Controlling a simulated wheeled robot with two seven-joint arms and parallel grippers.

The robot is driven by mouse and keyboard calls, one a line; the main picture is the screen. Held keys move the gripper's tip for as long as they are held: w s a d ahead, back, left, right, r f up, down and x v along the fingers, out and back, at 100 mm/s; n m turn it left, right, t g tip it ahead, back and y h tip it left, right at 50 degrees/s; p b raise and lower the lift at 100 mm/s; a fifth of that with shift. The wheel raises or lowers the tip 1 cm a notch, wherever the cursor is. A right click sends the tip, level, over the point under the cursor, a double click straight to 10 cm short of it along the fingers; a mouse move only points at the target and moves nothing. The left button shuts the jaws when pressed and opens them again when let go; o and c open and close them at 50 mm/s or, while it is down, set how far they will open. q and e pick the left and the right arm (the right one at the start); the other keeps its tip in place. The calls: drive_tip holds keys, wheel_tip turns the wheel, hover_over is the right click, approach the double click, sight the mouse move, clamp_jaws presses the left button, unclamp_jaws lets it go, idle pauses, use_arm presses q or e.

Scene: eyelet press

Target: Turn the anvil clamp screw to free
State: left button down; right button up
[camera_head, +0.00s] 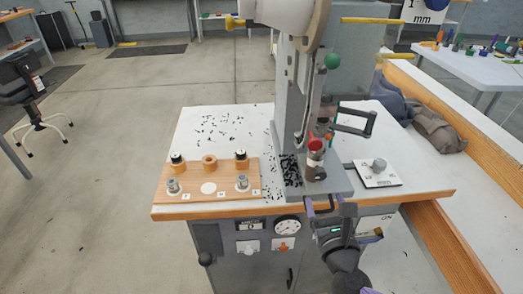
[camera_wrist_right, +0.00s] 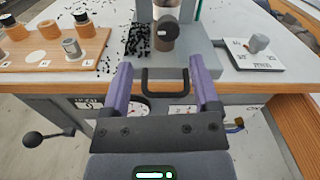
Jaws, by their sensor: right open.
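The press (camera_head: 292,95) stands on the bench with its grey base (camera_head: 325,186) near the front edge. In the wrist view a dark round knob (camera_wrist_right: 166,36), which looks like the anvil clamp screw, faces me on the front of a brownish anvil post (camera_wrist_right: 163,15). In the head view the post is small, below a red cap (camera_head: 316,145), and the knob is hard to make out. My right gripper (camera_head: 324,203) is open and empty, with its purple fingers apart in front of the base. In the wrist view the fingertips (camera_wrist_right: 160,66) are below the knob, apart from it. My left gripper is out of view.
A wooden block (camera_head: 213,194) with rings and metal parts lies left of the press. A white plate with a grey knob (camera_head: 378,165) lies right of it. Small black bits are scattered on the bench. A dark U-shaped bar (camera_wrist_right: 165,92) shows between my right fingers.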

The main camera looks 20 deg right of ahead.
sight(321, 177)
drive_tip(key=x, duration=0.3)
drive_tip(key=d+b+x, duration=0.1)
drive_tip(key=x, duration=0.3)
drive_tip(key=shift+w+d+f+b, duration=0.1)
drive_tip(key=shift+w+f+b, duration=0.05)
drive_tip(key=shift+b, duration=0.15)
drive_tip(key=shift+w+d, duration=0.1)
drive_tip(key=shift+w, duration=0.4)
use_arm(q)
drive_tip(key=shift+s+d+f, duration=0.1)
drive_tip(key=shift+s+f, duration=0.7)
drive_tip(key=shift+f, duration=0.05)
use_arm(e)
drive_tip(key=shift+c, duration=0.5)
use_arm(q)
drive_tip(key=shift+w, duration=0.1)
use_arm(e)
clamp_jaws()
